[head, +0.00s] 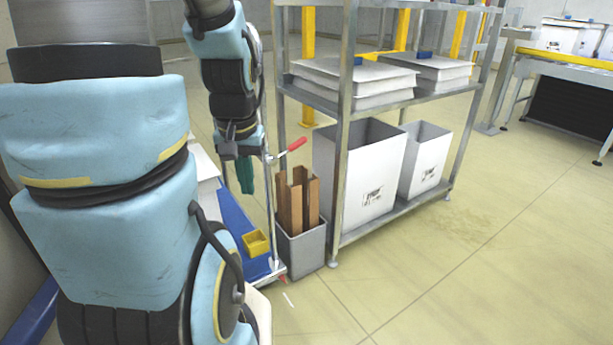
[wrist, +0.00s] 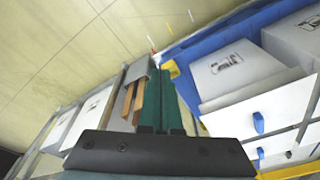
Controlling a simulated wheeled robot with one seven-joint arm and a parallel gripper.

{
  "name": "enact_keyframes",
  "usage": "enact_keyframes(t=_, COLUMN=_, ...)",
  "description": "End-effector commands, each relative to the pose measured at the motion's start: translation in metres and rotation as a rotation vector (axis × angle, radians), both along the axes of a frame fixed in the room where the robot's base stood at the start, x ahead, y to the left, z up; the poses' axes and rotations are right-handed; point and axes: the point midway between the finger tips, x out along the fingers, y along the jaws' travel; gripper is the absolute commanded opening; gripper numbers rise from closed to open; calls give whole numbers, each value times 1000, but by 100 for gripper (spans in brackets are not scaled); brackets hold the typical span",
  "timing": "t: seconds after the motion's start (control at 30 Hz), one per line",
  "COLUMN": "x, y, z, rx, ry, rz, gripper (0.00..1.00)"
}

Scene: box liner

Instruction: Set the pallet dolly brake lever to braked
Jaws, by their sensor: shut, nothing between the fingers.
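The brake lever (head: 291,146) has a red grip on a metal rod. It sticks out to the right and slightly up from the upright post of the pallet dolly. The dolly has a blue deck (head: 233,222), also in the wrist view (wrist: 190,46), with white boxes (wrist: 238,70) on it. My gripper (head: 247,190) points down just left of the lever in the head view, its green fingers together and empty. The fingers also show in the wrist view (wrist: 160,72). I cannot tell whether it touches the post. The lever's grip is not clearly seen in the wrist view.
A grey bin (head: 302,247) with brown boards stands right of the dolly, against a metal shelf (head: 345,185) with white bins. A small yellow bin (head: 256,243) sits at the dolly's front. A small red piece (head: 282,279) shows at its corner. Floor in front is clear.

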Motion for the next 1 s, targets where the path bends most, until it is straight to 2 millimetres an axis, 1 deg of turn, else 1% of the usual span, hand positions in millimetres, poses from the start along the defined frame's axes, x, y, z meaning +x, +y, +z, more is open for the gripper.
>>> enact_keyframes(t=0.03, x=2, y=-1, z=-28, rx=7, ry=8, rz=-11, gripper=0)
enact_keyframes(t=0.27, x=11, y=-2, z=-96, rx=69, ry=81, rz=-100, gripper=0)
enact_keyframes(t=0.4, x=24, y=0, z=-146, rx=174, ry=185, rz=-221, gripper=0)
enact_keyframes(t=0.43, x=28, y=1, z=-153, rx=206, ry=213, rz=-251, gripper=0)
enact_keyframes(t=0.5, x=36, y=4, z=-166, rx=286, ry=275, rz=-322, gripper=0)
enact_keyframes(t=0.6, x=50, y=9, z=-181, rx=412, ry=357, rz=-417, gripper=0)
enact_keyframes(t=0.7, x=67, y=14, z=-191, rx=554, ry=431, rz=-506, gripper=0)
enact_keyframes(t=0.87, x=100, y=17, z=-201, rx=808, ry=524, rz=-635, gripper=0)
enact_keyframes(t=1.0, x=133, y=9, z=-203, rx=1059, ry=575, rz=-732, gripper=0)
